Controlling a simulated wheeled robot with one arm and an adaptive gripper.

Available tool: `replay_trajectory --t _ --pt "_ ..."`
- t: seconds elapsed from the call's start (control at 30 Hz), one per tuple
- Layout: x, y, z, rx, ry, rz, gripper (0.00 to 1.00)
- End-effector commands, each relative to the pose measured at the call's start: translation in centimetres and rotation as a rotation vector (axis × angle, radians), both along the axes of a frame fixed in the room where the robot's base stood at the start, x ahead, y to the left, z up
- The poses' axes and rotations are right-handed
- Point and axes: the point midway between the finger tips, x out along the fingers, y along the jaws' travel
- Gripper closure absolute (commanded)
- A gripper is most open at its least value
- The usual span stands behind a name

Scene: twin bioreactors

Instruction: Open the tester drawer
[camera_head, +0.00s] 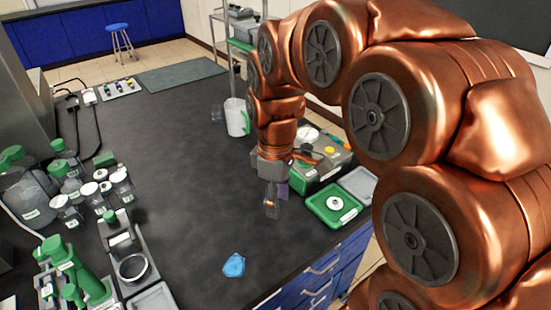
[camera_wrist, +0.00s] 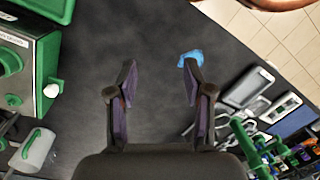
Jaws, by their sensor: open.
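A grey and green box-shaped device (camera_head: 322,165), which looks like the tester, stands near the right edge of the black bench. A green tray-like part with a white disc (camera_head: 333,204) lies at its near side; I cannot tell if this is the drawer. In the wrist view the device (camera_wrist: 28,85) is at the left, with a white knob (camera_wrist: 52,90) on its side. My gripper (camera_head: 272,207) points down just left of the device, apart from it. In the wrist view its two fingers (camera_wrist: 160,75) are spread with nothing between them.
A blue crumpled item (camera_head: 234,265) lies near the bench front. Bottles and jars (camera_head: 68,205) and a green instrument (camera_head: 80,270) crowd the left side. A white jug (camera_head: 236,117) stands behind my gripper. The middle of the bench is clear.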

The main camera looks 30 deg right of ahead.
Motion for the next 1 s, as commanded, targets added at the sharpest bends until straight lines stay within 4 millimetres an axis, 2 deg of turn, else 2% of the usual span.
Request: replay_trajectory --t 0.03,0.2,0.6,0.8,1.0 --pt "1.8 -0.5 0.2 0.007 -0.008 0.059 0.49" --pt "7.0 -2.2 0.2 0.027 -0.029 0.279 0.49" --pt "18.1 -7.5 -1.1 0.041 -0.076 0.775 0.49" --pt "21.3 -9.7 -2.0 0.036 -0.088 0.942 0.49" --pt "22.3 -10.4 -2.7 0.037 -0.088 1.003 0.49"
